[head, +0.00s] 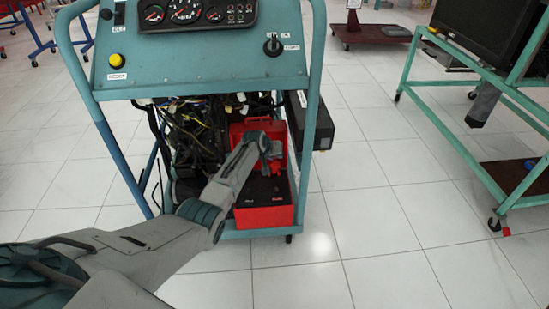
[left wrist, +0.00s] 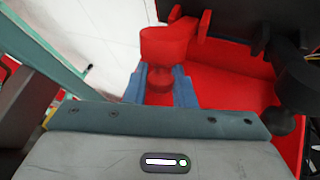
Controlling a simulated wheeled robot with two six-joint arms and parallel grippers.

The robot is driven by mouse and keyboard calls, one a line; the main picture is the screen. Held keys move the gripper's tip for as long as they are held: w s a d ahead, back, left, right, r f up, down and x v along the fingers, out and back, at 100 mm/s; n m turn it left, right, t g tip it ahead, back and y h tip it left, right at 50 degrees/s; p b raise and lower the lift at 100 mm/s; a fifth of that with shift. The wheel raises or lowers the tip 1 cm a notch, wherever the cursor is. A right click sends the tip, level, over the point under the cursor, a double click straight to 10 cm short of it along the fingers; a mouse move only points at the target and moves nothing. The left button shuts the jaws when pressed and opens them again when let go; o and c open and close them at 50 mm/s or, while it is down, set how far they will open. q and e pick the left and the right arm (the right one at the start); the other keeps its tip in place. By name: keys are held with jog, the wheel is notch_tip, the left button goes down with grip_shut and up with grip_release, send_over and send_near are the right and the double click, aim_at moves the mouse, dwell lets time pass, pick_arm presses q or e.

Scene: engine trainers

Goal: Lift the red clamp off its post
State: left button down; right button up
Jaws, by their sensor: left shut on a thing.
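The red clamp (left wrist: 160,85) is between the two blue fingers of my left gripper (left wrist: 160,74) in the left wrist view. The fingers are shut on it. A short, wider red cylinder (left wrist: 165,44) shows just beyond the fingertips; I cannot tell whether it is part of the clamp. The post is hidden. In the head view my left gripper (head: 271,153) is over the red and black battery box (head: 265,217), in front of its upright red back. The clamp is too small to make out there. My right gripper is not in view.
The teal engine trainer frame (head: 313,100) stands around the box, with a gauge panel (head: 205,65) above. Dark wiring (head: 195,125) and engine parts crowd the box's left side. A black box (head: 310,122) hangs at the right. Tiled floor to the right is clear up to another teal cart (head: 450,130).

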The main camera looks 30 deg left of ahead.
pick_arm(q)
jog(key=shift+w+a+r, duration=0.2)
jog(key=shift+w+a, duration=0.05)
jog(key=shift+w, duration=0.1)
jog(key=c, duration=1.6)
grip_release()
jog(key=shift+c, duration=0.2)
jog(key=o, duration=0.3)
jog(key=shift+f, duration=0.15)
jog(key=shift+o, duration=0.2)
